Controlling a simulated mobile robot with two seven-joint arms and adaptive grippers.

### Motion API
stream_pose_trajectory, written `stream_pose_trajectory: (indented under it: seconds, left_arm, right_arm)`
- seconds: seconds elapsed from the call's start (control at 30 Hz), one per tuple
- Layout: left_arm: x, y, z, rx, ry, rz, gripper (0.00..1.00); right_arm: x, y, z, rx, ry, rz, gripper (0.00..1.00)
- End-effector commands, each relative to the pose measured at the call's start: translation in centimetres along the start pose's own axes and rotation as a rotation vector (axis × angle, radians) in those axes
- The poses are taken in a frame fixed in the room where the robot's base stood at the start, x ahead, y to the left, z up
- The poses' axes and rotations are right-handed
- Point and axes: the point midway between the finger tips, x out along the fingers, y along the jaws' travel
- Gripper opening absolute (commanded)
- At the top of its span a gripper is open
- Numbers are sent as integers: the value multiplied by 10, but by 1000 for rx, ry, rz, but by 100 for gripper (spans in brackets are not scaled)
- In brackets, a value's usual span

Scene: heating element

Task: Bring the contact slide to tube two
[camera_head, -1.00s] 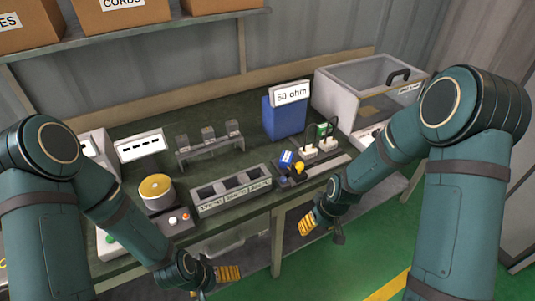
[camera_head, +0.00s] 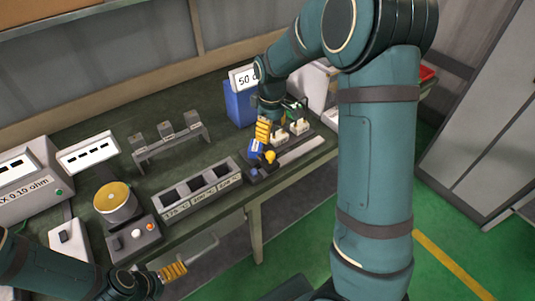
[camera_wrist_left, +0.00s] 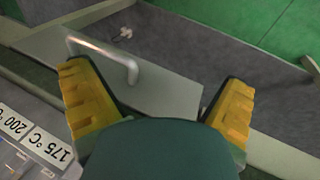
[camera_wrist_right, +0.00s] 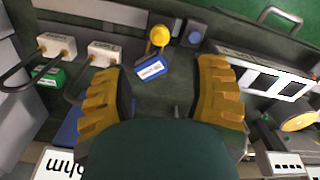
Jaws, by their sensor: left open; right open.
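A small blue piece with a white label (camera_head: 256,149) stands at the bench's front right, beside a yellow knob (camera_head: 270,156); I cannot tell which part is the contact slide. In the right wrist view the blue piece (camera_wrist_right: 152,68) and yellow knob (camera_wrist_right: 159,37) lie ahead, between the fingertips' lines. My right gripper (camera_head: 263,131) is open and empty, just above and behind the blue piece; contact is unclear. My left gripper (camera_head: 173,271) is open and empty off the bench's front edge, near a metal handle (camera_wrist_left: 105,58). No tube is clearly identifiable.
Two white blocks with black leads (camera_head: 280,134) stand right of the right gripper, close to it. Behind is a blue box with a "50" sign (camera_head: 240,105). A three-well block with temperature labels (camera_head: 200,188) stands left. A small rack (camera_head: 168,140) stands behind that.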

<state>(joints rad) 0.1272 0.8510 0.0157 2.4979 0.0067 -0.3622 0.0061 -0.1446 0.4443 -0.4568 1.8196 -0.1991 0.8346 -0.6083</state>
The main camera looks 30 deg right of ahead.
Motion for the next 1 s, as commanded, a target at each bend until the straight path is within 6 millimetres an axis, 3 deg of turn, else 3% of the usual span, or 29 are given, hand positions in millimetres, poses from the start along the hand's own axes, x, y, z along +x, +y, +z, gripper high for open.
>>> stream_pose_trajectory:
  seconds: [0.2, 0.5, 0.7, 1.0]
  left_arm:
    - [8, -3, 4, 2, -7, 1, 100]
    - [16, -6, 7, 4, -15, 1, 100]
    - [17, -6, 8, 5, -17, 2, 100]
    - [17, -6, 8, 5, -17, 2, 100]
  right_arm:
    - [48, 0, 1, 2, -4, -3, 59]
    - [95, 0, 0, 2, -1, -1, 59]
    - [108, 0, 0, 1, 0, 0, 59]
    - [109, 0, 0, 1, 1, 0, 59]
